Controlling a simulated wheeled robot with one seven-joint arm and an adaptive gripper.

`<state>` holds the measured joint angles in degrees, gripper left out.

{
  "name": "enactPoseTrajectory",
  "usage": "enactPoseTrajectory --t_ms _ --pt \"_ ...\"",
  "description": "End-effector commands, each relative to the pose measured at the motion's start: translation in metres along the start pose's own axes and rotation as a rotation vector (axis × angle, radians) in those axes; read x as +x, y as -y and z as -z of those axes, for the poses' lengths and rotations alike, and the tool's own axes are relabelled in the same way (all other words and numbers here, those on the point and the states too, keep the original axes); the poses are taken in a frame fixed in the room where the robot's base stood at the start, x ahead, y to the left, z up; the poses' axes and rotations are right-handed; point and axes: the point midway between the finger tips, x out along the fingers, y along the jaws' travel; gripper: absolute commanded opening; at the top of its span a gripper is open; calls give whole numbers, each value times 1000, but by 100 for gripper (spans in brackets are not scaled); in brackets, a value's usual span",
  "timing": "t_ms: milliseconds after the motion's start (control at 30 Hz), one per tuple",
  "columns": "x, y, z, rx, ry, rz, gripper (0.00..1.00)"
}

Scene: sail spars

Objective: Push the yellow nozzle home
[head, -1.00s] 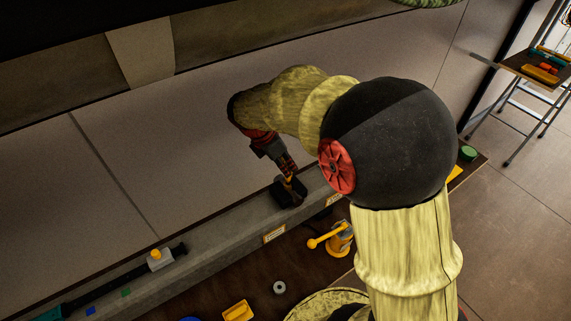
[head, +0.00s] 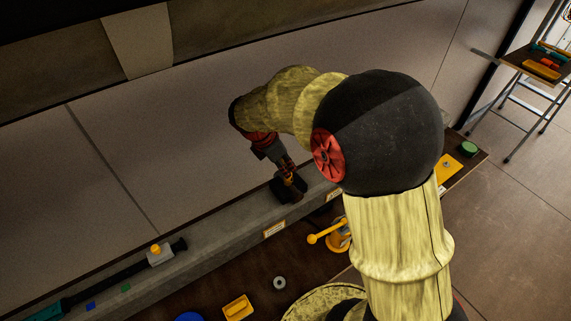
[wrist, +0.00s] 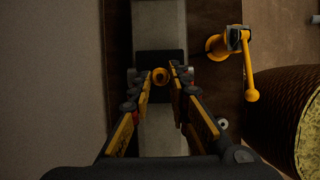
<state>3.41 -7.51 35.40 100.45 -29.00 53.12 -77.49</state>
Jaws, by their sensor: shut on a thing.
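The yellow nozzle (wrist: 160,75) shows end-on as a ring in the wrist view, between the fingertips. My gripper (wrist: 160,84) is shut on it, one finger at each side. A dark block (wrist: 143,58) lies around and beneath the nozzle on the grey beam. In the head view my gripper (head: 287,178) points down at the dark block (head: 281,193), with a little yellow showing between the fingers. The fingers and block hide most of the nozzle, so I cannot tell how deep it sits.
The grey beam (head: 225,250) runs along the wall. A yellow lever fitting (wrist: 249,75) stands right of it. A clamp with a yellow knob (head: 155,248) holds a dark rod at left. A yellow tray (head: 237,308) and a grey ring (head: 279,283) lie on the brown surface.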

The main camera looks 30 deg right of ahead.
Motion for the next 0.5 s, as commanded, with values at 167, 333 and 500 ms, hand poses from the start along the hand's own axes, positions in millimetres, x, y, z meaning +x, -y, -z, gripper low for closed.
enactPoseTrajectory --t_ms 167,333,500 --pt "2 0 1 0 0 0 0" --pt "3 0 1 0 0 0 0" --pt "3 0 1 0 0 0 24"
